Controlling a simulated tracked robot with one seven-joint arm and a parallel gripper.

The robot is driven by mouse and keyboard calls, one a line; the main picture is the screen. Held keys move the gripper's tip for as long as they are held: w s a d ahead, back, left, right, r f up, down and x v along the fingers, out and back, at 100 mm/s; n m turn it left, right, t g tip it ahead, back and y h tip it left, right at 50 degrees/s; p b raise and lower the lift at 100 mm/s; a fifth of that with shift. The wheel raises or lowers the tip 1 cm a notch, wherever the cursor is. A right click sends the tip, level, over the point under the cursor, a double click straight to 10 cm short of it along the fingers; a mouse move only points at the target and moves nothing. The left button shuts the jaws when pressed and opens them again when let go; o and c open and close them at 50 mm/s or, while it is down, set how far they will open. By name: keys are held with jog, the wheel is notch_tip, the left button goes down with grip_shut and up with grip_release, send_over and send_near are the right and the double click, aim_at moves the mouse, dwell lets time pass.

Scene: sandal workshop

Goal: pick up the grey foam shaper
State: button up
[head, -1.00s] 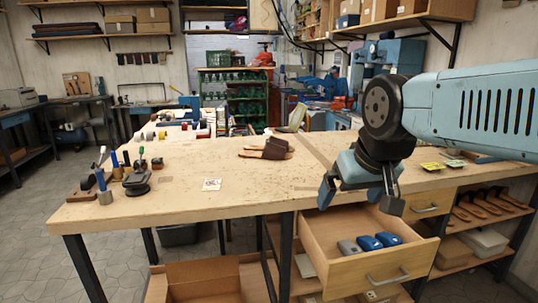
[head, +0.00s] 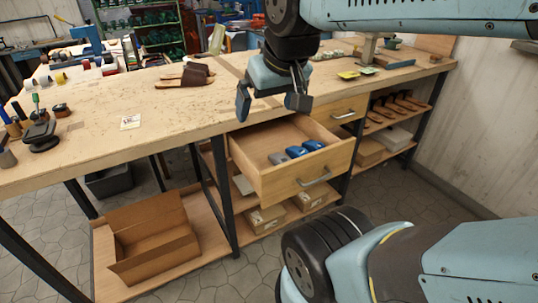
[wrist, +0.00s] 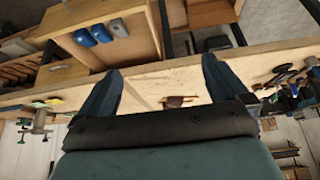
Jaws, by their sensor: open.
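The grey foam shaper (head: 278,158) lies in the open drawer (head: 285,192), at the left end of a row with two blue shapers (head: 296,152) (head: 313,146). In the wrist view the grey shaper (wrist: 118,27) is at the upper left, beside the blue ones. My gripper (head: 270,104) is open and empty, with its fingers spread. In the head view it shows above the drawer's back edge, near the bench front, apart from the shapers.
The workbench (head: 140,90) carries brown sandal parts (head: 187,76), a white card (head: 130,122) and hand tools at the left. A closed drawer (head: 340,113) is right of the open one. A cardboard box (head: 155,240) stands on the lower shelf. Sandals (head: 395,108) lie on the right shelf.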

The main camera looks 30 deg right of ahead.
jog(key=shift+c, duration=0.2)
jog(key=shift+c, duration=0.7)
jog(key=shift+w+d, duration=0.1)
jog(key=shift+w, duration=0.25)
jog(key=shift+c, duration=0.8)
jog(key=shift+g+h, duration=0.4)
jog(key=shift+g, duration=0.4)
jog(key=w+d+f, duration=0.1)
jog(key=w, duration=0.1)
jog(key=w+d+f, duration=0.1)
jog(key=w, duration=0.2)
jog(key=w+d+f, duration=0.1)
jog(key=w, duration=0.1)
jog(key=shift+w+d+f, duration=0.1)
jog(key=shift+w, duration=0.05)
jog(key=g, duration=0.4)
send_over(283, 159)
notch_tip(283, 159, down, 20)
jog(key=shift+y, duration=0.4)
jog(key=f, duration=0.8)
jog(key=shift+s+f, duration=0.1)
jog(key=shift+s, duration=0.15)
jog(key=shift+w+f, duration=0.15)
jog(key=shift+f, duration=1.15)
jog(key=shift+w+f, duration=0.1)
jog(key=shift+f, duration=1.2)
